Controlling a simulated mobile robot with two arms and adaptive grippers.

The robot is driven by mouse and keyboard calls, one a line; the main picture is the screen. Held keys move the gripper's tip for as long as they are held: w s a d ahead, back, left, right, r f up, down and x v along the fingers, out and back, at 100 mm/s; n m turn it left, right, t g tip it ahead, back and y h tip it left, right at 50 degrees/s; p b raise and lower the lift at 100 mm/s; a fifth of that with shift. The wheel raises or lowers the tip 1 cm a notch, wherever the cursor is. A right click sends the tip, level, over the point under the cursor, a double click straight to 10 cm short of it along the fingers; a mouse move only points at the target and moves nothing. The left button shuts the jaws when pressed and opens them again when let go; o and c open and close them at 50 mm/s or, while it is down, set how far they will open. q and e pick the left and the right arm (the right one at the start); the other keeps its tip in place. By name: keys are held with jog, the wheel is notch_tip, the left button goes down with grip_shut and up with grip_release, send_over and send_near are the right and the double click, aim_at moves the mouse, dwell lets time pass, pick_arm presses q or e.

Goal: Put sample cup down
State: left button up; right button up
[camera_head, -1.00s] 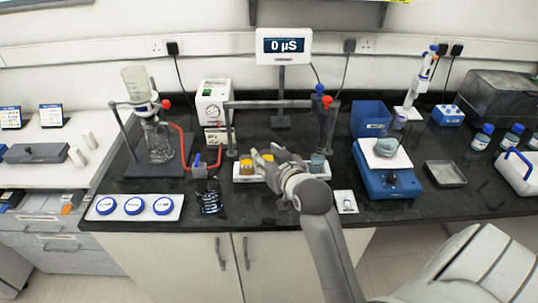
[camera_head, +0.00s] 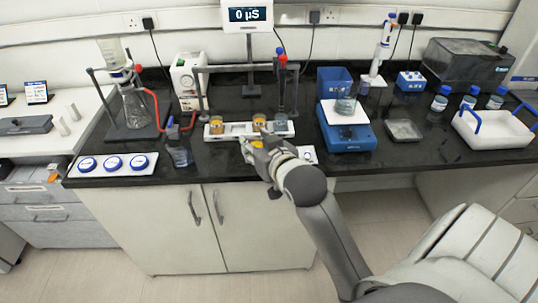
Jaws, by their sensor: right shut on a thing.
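My right gripper (camera_head: 250,143) reaches in from the lower right, at the front edge of the white cup tray (camera_head: 236,130). It is shut on a sample cup with orange content (camera_head: 257,143), which is mostly hidden by the fingers. I cannot tell if the held cup touches the bench or tray. On the tray stand an orange sample cup (camera_head: 216,126) at the left, another orange cup (camera_head: 259,121) behind the gripper, and a bluish cup (camera_head: 280,124) at the right. My left gripper is not in view.
A grey frame (camera_head: 235,69) spans above the tray. A glass beaker (camera_head: 180,155) stands left of it, with a white strip of blue-ringed discs (camera_head: 114,164) further left. A blue scale (camera_head: 346,135) stands at the right. Dark bench (camera_head: 222,164) shows bare in front of the tray.

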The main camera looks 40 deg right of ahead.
jog(key=w+d+f, duration=0.2)
jog(key=w, duration=0.1)
jog(key=w+d+f+p, duration=0.1)
jog(key=w+d+f, duration=0.2)
jog(key=w+d+f+p, duration=0.1)
jog(key=w+d+f, duration=0.1)
jog(key=w+f, duration=0.1)
jog(key=shift+w+d+f, duration=0.25)
jog(key=shift+w+d, duration=0.05)
jog(key=shift+w, duration=0.3)
jog(key=shift+w+d+f, duration=0.2)
jog(key=shift+f, duration=0.15)
notch_tip(320, 180, down, 3)
jog(key=shift+w+d+r+p, duration=0.1)
jog(key=shift+w+r+p, duration=0.05)
jog(key=shift+p, duration=0.4)
jog(key=shift+f, duration=0.6)
jog(key=o, duration=1)
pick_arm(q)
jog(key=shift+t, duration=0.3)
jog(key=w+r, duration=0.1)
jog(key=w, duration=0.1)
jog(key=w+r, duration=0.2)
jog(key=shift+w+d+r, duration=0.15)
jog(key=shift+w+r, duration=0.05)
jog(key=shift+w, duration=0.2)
